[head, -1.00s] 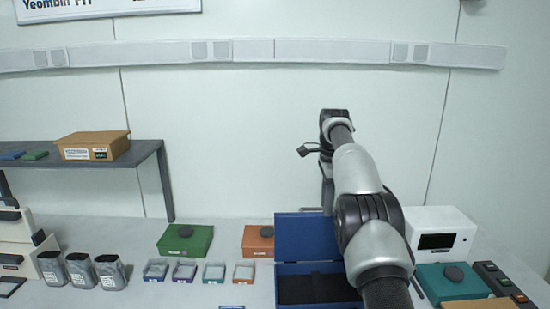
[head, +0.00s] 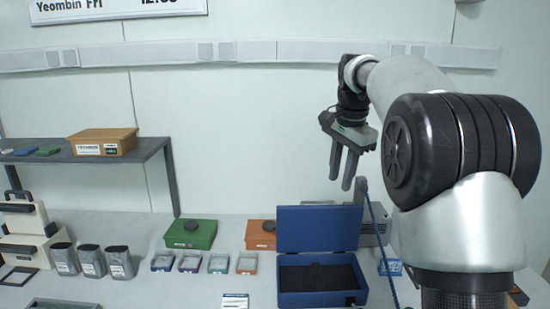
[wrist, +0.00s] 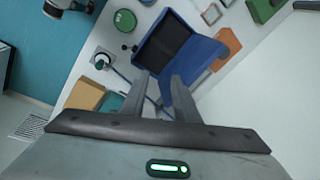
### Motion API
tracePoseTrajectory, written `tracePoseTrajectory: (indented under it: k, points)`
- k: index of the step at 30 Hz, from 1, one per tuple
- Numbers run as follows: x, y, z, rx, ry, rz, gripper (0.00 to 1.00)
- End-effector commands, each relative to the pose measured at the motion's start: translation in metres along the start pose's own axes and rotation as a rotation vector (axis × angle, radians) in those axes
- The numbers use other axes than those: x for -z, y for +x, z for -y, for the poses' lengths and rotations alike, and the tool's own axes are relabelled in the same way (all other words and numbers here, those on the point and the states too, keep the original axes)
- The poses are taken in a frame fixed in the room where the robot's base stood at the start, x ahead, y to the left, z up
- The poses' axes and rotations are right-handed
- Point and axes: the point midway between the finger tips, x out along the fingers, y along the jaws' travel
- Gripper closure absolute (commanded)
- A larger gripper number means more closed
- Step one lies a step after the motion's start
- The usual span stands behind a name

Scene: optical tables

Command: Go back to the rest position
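My gripper (head: 341,183) hangs in the air in the head view, pointing down, above and behind the open blue case (head: 318,228). Its two fingers stand apart with nothing between them; in the wrist view my gripper (wrist: 160,76) also shows a clear gap. The blue case lies open on the table with a dark, empty-looking lining, and it also shows beyond the fingertips in the wrist view (wrist: 207,50). My arm comes in from the right and hides the right part of the table.
A green box (head: 203,235) and an orange box (head: 260,235) stand left of the case, with several small trays (head: 218,264) in front. Several grey pouches (head: 91,261) stand further left. A shelf (head: 172,175) holds a brown box (head: 104,140). A blue cable (head: 376,222) hangs beside the case.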

Motion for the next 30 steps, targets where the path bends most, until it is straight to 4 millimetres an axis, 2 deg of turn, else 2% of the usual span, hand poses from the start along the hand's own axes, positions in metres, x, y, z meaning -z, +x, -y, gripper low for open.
tracePoseTrajectory:
  k: [1, 3, 6, 9, 13, 18, 21, 24, 30]
  points:
    - [-0.013, -0.021, -0.018, 0.022, -0.066, -0.011, 0.72]
    - [-0.031, -0.038, -0.042, 0.045, -0.168, -0.028, 0.72]
    - [-0.058, -0.055, -0.081, 0.073, -0.316, -0.056, 0.72]
    - [-0.088, -0.063, -0.123, 0.098, -0.467, -0.091, 0.72]
    - [-0.127, -0.058, -0.181, 0.121, -0.663, -0.143, 0.72]
    - [-0.168, -0.033, -0.244, 0.133, -0.882, -0.21, 0.72]
    - [-0.183, -0.017, -0.268, 0.132, -0.968, -0.238, 0.72]
    - [-0.191, -0.007, -0.281, 0.13, -1.018, -0.253, 0.72]
    - [-0.194, -0.003, -0.286, 0.129, -1.038, -0.257, 0.72]
